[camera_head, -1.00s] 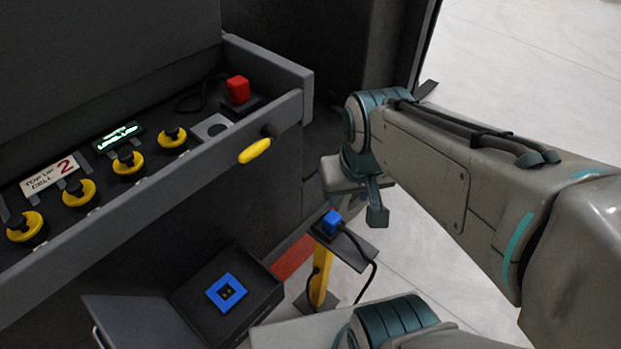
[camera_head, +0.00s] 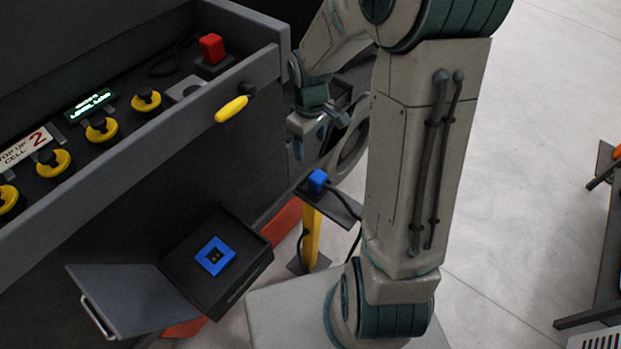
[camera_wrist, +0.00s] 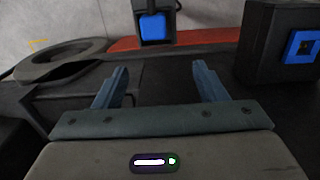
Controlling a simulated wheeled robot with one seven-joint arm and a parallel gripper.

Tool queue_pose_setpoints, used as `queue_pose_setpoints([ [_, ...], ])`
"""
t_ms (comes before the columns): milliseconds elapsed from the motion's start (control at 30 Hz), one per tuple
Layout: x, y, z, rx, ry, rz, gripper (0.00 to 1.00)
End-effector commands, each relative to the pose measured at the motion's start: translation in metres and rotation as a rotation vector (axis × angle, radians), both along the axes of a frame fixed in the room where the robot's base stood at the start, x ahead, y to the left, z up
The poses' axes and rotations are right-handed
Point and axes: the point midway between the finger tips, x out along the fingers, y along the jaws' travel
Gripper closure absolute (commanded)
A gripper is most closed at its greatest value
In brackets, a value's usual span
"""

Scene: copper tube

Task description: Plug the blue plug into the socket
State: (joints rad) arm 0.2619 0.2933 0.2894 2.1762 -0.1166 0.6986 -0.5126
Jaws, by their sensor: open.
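The blue plug (camera_head: 317,181) sits on a small dark shelf on a yellow post, with a black cable trailing from it. In the wrist view the plug (camera_wrist: 153,27) is ahead, above the gap between the fingers and apart from them. The socket (camera_head: 215,256) is a blue square frame with dark holes in an open black box at lower left. It also shows at the right of the wrist view (camera_wrist: 301,46). My gripper (camera_wrist: 160,85) is open and empty.
The box's open lid (camera_head: 130,298) lies left of the socket. A dark ring (camera_wrist: 62,60) is at left in the wrist view.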

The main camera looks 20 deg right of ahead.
Motion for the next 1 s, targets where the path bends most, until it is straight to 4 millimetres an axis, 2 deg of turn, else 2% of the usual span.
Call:
queue_pose_setpoints([
  [200,-0.010,-0.016,0.003,0.022,-0.013,0.008,0.35],
  [433,-0.011,-0.016,0.000,0.023,-0.012,0.010,0.35],
  [567,-0.009,-0.013,-0.020,0.020,-0.003,0.011,0.35],
  [800,-0.006,-0.008,-0.070,0.015,0.001,0.010,0.35],
  [1000,-0.006,-0.010,-0.085,0.016,-0.003,0.009,0.35],
])
